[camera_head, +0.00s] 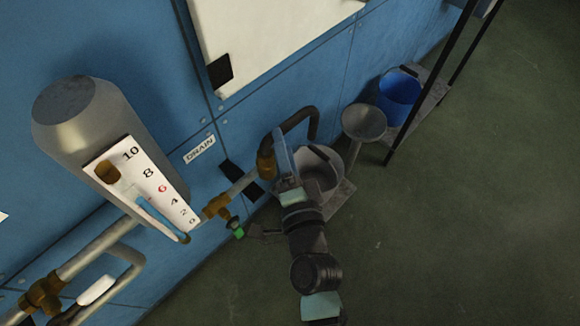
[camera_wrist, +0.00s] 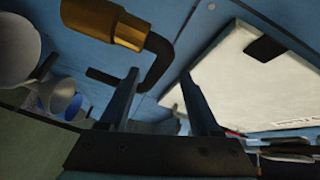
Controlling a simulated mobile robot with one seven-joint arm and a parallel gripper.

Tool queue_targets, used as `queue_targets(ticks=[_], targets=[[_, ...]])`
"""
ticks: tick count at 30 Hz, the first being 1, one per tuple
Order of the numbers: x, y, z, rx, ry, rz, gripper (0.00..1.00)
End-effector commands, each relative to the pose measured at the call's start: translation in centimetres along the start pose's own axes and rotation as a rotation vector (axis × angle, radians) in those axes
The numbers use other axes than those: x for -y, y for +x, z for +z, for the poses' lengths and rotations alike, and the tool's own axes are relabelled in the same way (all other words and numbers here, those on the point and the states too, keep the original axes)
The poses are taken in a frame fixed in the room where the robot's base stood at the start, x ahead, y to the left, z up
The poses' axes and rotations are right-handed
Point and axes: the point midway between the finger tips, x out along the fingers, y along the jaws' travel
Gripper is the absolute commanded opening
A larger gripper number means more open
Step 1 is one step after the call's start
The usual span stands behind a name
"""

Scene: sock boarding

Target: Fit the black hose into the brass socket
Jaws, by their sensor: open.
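The black hose (camera_head: 300,115) arches out from the brass socket (camera_head: 265,163) on the wall pipe and bends down beyond it. In the wrist view the hose (camera_wrist: 162,60) meets the open end of the socket (camera_wrist: 108,22); I cannot tell how far it is inserted. My gripper (camera_head: 284,150) is beside the socket, partly covering the area below the hose. In the wrist view my gripper (camera_wrist: 159,72) has its two blue fingers spread. The hose's lower bend shows near the left fingertip, and nothing is seen clamped between the fingers.
A grey bucket (camera_head: 328,182) stands below the hose, partly behind my gripper. A grey funnel-shaped vessel (camera_head: 364,121) and a blue bucket (camera_head: 400,88) stand further right, near black posts (camera_head: 425,95). A gauge cylinder (camera_head: 85,110) and a green-handled valve (camera_head: 238,231) are left. Floor at right is clear.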

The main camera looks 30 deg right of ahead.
Motion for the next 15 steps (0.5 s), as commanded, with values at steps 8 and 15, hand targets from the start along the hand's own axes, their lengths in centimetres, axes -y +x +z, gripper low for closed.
queue_targets(ticks=[8, 15], targets=[[-0.1, -4.0, 0.1, 0.002, 0.000, 0.001, 0.64], [0.1, -5.1, 0.0, 0.001, 0.001, -0.001, 0.64]])
